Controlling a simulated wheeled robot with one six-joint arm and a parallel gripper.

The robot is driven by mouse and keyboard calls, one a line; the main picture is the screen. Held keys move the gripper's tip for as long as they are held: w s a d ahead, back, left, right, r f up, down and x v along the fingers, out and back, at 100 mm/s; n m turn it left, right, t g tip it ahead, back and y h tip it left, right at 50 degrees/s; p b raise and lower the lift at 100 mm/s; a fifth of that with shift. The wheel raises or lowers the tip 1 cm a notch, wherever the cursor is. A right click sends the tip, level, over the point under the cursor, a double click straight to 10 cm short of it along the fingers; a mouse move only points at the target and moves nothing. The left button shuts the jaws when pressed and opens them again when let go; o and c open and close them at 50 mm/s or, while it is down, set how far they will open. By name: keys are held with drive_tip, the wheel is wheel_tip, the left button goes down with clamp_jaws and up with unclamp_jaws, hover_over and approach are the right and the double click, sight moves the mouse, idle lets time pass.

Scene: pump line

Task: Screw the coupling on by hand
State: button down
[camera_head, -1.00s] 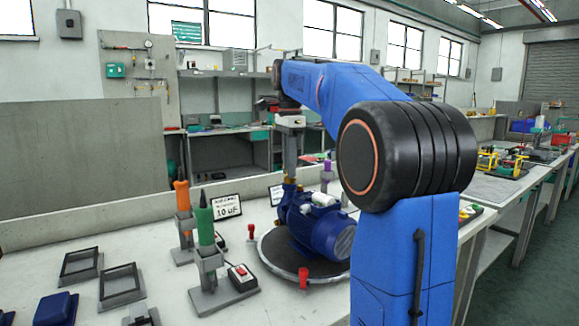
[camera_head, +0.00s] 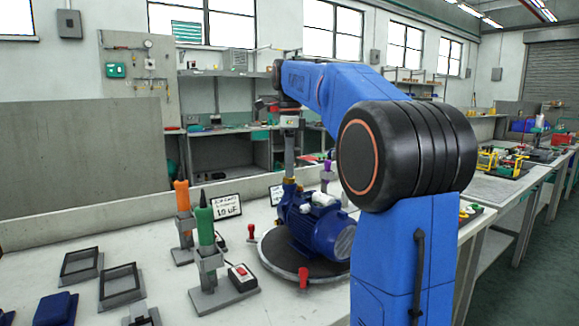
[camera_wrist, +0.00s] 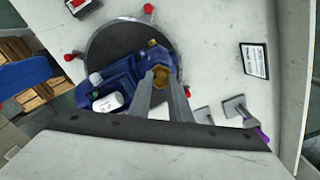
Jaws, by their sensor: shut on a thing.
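The blue pump (camera_head: 318,227) lies on a round dark turntable (camera_head: 275,252) on the bench; it also shows in the wrist view (camera_wrist: 118,82). A brass coupling (camera_wrist: 161,77) sits at the pump's port, between my fingertips.
Orange (camera_head: 184,215) and green (camera_head: 206,240) screwdrivers stand in holders left of the turntable, near a red-button box (camera_head: 241,277). Red pegs (camera_head: 303,277) ring the turntable. A sign (camera_head: 226,206) stands behind. Empty black frames (camera_head: 120,287) lie at left.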

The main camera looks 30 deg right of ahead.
drive_tip(key=c, duration=1.7)
unclamp_jaws()
drive_tip(key=shift+n, duration=1.8)
drive_tip(key=shift+n, duration=1.7)
drive_tip(key=shift+n, duration=1.7)
